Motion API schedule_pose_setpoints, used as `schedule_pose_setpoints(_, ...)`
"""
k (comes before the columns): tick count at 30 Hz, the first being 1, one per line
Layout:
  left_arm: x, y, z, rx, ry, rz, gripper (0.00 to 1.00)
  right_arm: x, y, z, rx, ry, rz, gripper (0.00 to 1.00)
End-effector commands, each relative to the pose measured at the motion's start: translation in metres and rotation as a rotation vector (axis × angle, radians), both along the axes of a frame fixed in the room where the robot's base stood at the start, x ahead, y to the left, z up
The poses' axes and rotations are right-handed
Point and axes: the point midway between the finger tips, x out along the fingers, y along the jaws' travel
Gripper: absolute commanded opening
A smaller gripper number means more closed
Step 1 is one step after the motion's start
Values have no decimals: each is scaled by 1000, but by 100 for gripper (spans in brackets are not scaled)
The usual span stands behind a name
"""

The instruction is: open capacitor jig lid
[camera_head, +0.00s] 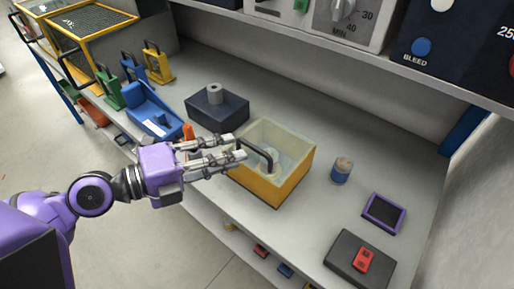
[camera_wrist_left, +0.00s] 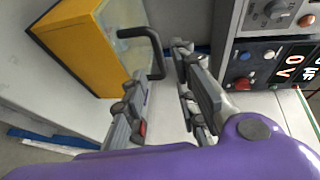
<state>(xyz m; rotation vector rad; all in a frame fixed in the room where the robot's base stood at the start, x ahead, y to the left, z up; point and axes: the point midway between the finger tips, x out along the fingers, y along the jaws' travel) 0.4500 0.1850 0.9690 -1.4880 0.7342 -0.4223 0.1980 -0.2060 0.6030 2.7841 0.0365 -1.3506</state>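The capacitor jig is a yellow box (camera_head: 275,190) in the middle of the bench, and it also shows in the left wrist view (camera_wrist_left: 80,45). Its clear, pale lid (camera_head: 291,139) looks shut, with a round pale part visible beneath. A black bent handle (camera_head: 262,152) is at the lid's near left side; it also shows in the left wrist view (camera_wrist_left: 156,48). My left gripper (camera_head: 238,147) reaches in from the left with its fingers apart. Its fingertips are at the handle's left end; contact cannot be told. My right gripper is not in view.
A dark block with a grey cylinder (camera_head: 216,104) stands behind left. A blue holder (camera_head: 152,112) and several coloured padlock-like pieces are further left. A small can (camera_head: 341,170), a purple-framed pad (camera_head: 384,212) and a black box with a red switch (camera_head: 360,262) lie right. An instrument shelf overhangs the back.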

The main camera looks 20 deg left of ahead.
Motion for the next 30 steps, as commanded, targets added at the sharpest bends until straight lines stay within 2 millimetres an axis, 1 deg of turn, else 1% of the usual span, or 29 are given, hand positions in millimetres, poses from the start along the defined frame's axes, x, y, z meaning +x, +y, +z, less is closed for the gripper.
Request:
schedule_pose_setpoints(1,5,-3,5,-4,-6,1,27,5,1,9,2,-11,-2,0)
schedule_pose_setpoints(4,15,-12,7,-4,-9,1,27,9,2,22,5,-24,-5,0)
schedule_pose_setpoints(9,35,-31,3,-6,-11,1,27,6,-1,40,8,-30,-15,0)
schedule_pose_setpoints(15,49,-45,-7,-4,-3,2,27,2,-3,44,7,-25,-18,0)
schedule_pose_setpoints(19,52,-49,-11,-2,1,1,27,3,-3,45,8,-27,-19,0)
schedule_pose_setpoints(26,52,-49,-13,-1,3,1,27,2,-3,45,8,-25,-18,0)
schedule_pose_setpoints(30,52,-48,-13,-1,3,1,8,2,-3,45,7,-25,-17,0)
